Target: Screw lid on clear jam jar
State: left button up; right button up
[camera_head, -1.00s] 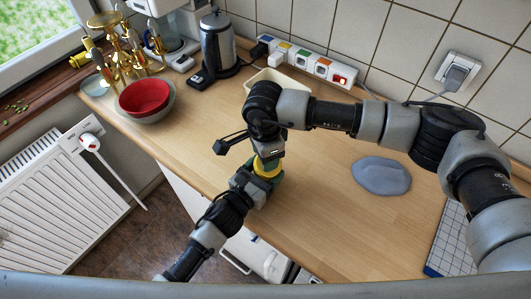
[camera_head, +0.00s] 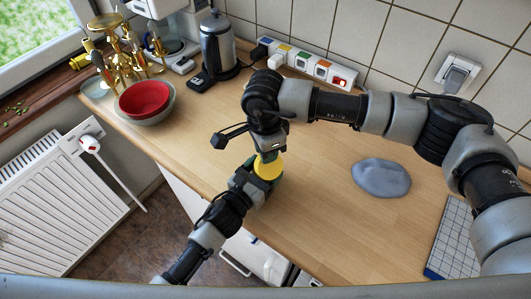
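A yellow round lid (camera_head: 268,167) shows near the front edge of the counter, between my two grippers. The jar's clear body is not plain to see; dark green parts show around and below the lid. My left gripper (camera_head: 258,182) comes up from the lower left, with its tip right at the lid's underside; its fingers are too small and dark to read. My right gripper (camera_head: 269,153) points down from above, just over the lid. The gap between it and the lid is too small to judge, and its fingers are not clear.
A red bowl (camera_head: 144,97), gold stand (camera_head: 125,50) and kettle (camera_head: 217,43) stand at the back left. A power strip (camera_head: 308,62) runs along the wall. A grey-blue flat shape (camera_head: 381,177) lies right on the wooden counter (camera_head: 330,215). A gridded board (camera_head: 455,240) is at far right.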

jog(key=shift+r, duration=0.1)
pick_arm(q)
jog(key=o, duration=1.4)
jog(key=shift+s+d, duration=0.1)
jog(key=shift+s, duration=0.05)
pick_arm(e)
jog(key=shift+r, duration=0.1)
pick_arm(q)
jog(key=shift+f, duration=0.1)
pick_arm(e)
jog(key=shift+w, duration=0.1)
pick_arm(q)
jog(key=shift+s+a, duration=0.25)
jog(key=b+v, duration=0.2)
jog(key=v, duration=0.7)
jog(key=shift+b, duration=0.35)
pick_arm(e)
notch_tip(320, 180, down, 3)
jog(key=shift+a+r, duration=0.1)
jog(key=shift+r, duration=0.05)
pick_arm(q)
jog(key=shift+s+a, duration=0.3)
jog(key=shift+s, duration=0.15)
